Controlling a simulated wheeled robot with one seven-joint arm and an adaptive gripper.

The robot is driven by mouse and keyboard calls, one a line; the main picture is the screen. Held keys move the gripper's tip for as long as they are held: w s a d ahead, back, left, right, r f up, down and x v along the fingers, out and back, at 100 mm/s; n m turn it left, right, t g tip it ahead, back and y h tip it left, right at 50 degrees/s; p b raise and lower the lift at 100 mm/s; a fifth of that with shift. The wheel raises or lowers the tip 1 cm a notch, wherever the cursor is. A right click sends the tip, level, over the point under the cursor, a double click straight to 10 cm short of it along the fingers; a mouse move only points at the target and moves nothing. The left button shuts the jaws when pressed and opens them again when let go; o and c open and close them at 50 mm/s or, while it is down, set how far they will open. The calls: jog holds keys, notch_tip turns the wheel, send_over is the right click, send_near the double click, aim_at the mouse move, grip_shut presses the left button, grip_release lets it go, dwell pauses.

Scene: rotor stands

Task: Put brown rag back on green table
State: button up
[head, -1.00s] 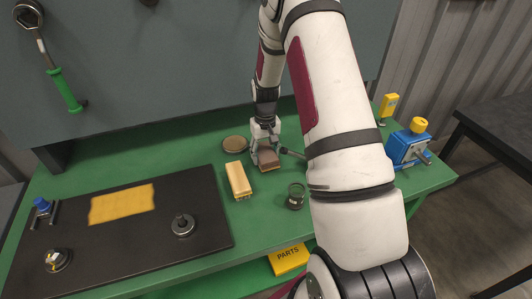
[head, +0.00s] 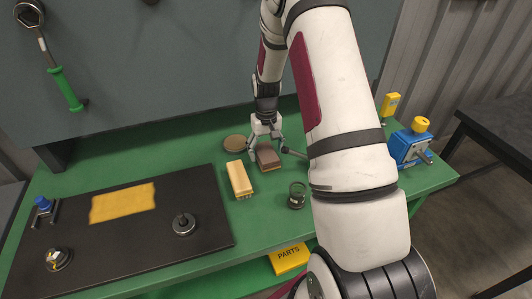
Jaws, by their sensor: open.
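A small brown block-shaped thing with a lighter lower edge (head: 268,159), perhaps the folded brown rag, rests on the green table (head: 285,220) near the middle. My gripper (head: 267,149) is open just above and behind it, with its fingers spread to either side of its far end. I cannot tell whether a finger touches it. A flat yellow cloth (head: 122,203) lies on the black mat at the left.
A tan brush (head: 239,179), a round tan disc (head: 235,143) and a dark glass jar (head: 297,196) stand close by. The black mat (head: 130,245) bears metal parts. A blue device (head: 408,147) is at the right. A panel (head: 170,70) rises behind.

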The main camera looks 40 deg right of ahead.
aim_at(266, 153)
jog(key=s+a+r+t+b, duration=0.1)
jog(key=s+a+r, duration=0.15)
jog(key=r, duration=0.75)
jog(key=s+a+r, duration=0.1)
jog(key=a+r, duration=0.3)
jog(key=r, duration=0.7)
jog(key=s+a+r+n+t, duration=0.1)
jog(key=s+a+r, duration=0.2)
jog(key=s, duration=0.4)
jog(key=s+a+r+n+t, duration=0.1)
jog(key=s+a+r+t, duration=0.1)
jog(key=s+a, duration=0.4)
jog(key=s+a+r+n+t, duration=0.1)
jog(key=s+a+r, duration=0.3)
jog(key=s, duration=0.4)
jog(key=shift+s+a+r, duration=0.15)
jog(key=shift+a+r, duration=0.05)
jog(key=shift+r, duration=0.3)
